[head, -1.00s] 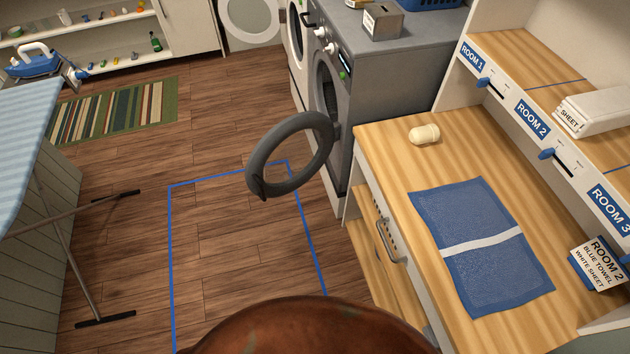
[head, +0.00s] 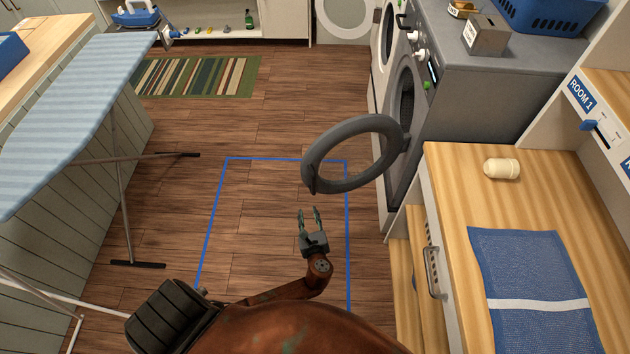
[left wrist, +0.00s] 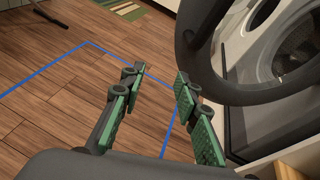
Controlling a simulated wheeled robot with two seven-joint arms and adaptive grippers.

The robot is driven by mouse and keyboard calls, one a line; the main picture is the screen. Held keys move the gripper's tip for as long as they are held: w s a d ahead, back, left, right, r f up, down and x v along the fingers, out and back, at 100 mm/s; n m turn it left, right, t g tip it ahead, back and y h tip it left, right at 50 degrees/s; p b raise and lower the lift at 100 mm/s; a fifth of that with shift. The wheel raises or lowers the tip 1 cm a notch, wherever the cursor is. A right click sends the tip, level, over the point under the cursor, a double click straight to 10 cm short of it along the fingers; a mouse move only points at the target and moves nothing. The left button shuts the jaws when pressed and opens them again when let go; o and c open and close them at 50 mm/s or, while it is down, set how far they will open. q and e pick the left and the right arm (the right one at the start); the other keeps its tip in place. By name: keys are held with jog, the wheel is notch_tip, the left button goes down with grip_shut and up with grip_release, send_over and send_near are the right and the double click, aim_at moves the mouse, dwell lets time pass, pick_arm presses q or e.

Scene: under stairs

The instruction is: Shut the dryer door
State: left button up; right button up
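The dryer (head: 470,75) is a grey front-loading machine at the upper right of the head view. Its round dark grey ring door (head: 322,152) stands wide open, swung out over the floor. In the left wrist view the door (left wrist: 190,40) curves across the upper right, with the drum opening (left wrist: 290,45) behind it. My left gripper (head: 311,217) is below and in front of the door in the head view, apart from it. Its green-padded fingers (left wrist: 158,95) are spread with nothing between them. My right gripper is not in view.
A wooden counter (head: 450,165) with a blue towel (head: 530,280) and a cream-coloured capped object (head: 502,169) stands right of the door. An ironing board (head: 75,95) stands at left. Blue tape (head: 213,225) marks clear floor between them. A basket (head: 550,12) sits on the dryer.

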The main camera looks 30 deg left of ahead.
aim_at(313, 182)
pick_arm(q)
notch_tip(313, 182, up, 12)
jog(key=w+d+m+t+y, duration=0.2)
jog(key=d+t, duration=0.1)
jog(key=b+x, duration=0.2)
jog(key=x, duration=0.5)
jog(key=shift+w+a, duration=0.1)
jog(key=shift+a, duration=0.35)
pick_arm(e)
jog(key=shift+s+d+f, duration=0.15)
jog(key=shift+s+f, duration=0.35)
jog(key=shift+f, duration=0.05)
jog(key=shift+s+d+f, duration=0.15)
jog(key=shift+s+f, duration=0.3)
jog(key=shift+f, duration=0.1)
pick_arm(q)
jog(key=shift+c, duration=0.6)
grip_shut()
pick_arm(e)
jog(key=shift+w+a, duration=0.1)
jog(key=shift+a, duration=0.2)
